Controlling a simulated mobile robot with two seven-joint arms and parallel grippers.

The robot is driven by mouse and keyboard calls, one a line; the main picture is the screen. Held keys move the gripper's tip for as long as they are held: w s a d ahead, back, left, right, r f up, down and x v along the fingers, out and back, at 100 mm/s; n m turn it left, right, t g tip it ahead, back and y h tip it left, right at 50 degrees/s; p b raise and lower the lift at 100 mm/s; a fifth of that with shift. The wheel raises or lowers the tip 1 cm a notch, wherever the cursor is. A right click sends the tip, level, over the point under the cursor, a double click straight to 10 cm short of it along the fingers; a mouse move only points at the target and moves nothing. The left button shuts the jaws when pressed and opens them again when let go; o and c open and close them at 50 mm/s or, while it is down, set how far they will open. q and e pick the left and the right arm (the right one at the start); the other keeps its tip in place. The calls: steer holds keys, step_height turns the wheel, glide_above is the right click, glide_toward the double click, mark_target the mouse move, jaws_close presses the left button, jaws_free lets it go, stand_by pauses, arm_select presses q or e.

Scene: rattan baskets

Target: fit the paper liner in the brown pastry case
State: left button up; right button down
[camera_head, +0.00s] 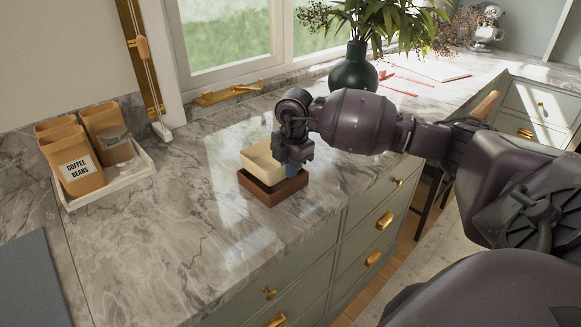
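The cream paper liner (256,162) is an open, square-cornered tray shape over the back of the brown pastry case (268,196). It looks raised and offset towards the window; its lower edge overlaps the case in the picture, so I cannot tell whether they touch. The case is a low, dark brown open box on the marble counter. My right gripper (288,170) points down at the liner's right side and appears shut on its wall; the fingertips are partly hidden. The gripper covers the right part of the liner and some of the case's inside. My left gripper is not in view.
A white tray (134,178) with several brown coffee bags stands at the left. A dark green vase (354,74) with leaves stands at the back. A grey-blue mat (30,285) lies at front left. The marble around the case is clear; the counter's front edge is close.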

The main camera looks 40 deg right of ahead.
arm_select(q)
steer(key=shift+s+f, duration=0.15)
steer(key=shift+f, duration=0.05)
arm_select(e)
steer(key=shift+f, duration=0.2)
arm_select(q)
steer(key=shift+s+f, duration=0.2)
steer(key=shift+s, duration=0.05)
arm_select(e)
steer(key=shift+f, duration=0.25)
steer(key=shift+f, duration=0.1)
arm_select(q)
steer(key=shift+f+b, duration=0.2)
steer(key=shift+b, duration=0.1)
arm_select(e)
steer(key=shift+f, duration=0.35)
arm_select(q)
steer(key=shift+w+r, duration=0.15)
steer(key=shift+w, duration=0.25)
arm_select(e)
steer(key=c, duration=1.3)
jaws_free()
steer(key=shift+f, duration=0.1)
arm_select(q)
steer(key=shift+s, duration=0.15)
